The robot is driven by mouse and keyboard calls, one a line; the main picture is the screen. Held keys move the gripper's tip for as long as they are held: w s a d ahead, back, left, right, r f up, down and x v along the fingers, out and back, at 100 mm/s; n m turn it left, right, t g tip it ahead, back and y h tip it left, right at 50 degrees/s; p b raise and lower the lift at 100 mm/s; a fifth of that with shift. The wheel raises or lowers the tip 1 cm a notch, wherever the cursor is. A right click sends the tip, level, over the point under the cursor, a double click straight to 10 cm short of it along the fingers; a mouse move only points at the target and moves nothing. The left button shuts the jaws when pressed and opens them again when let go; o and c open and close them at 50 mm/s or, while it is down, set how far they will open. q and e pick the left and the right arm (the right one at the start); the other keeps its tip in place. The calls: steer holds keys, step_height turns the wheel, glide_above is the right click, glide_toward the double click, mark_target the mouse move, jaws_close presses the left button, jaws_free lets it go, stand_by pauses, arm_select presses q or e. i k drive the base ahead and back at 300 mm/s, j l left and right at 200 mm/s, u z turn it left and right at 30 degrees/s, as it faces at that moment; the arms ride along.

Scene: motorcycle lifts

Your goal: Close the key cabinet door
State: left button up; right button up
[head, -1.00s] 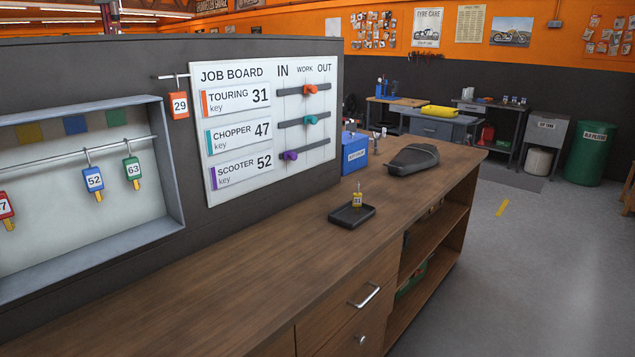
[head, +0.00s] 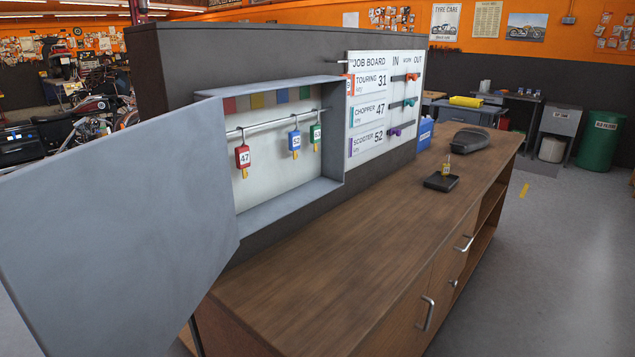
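The key cabinet (head: 334,190) is a grey open box on the dark wall panel above the wooden counter. Its grey door (head: 115,225) stands wide open to the left and fills the left foreground of the head view. Inside, a rail (head: 270,124) carries a red key tag 47 (head: 243,157), a blue tag 52 (head: 294,142) and a green tag (head: 316,133). The door's lower part runs out toward the bottom of the picture. Neither of my grippers is in view.
The wooden counter (head: 330,265) is bare before the cabinet. Farther along it are a black tray (head: 441,182) with a yellow tag, a dark seat (head: 472,140) and a blue box (head: 425,133). The job board (head: 385,105) hangs right of the cabinet. Floor on the right is open.

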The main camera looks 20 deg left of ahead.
mark_target(110, 244)
steer(key=j, duration=2.1)
steer(key=j+z, duration=0.05)
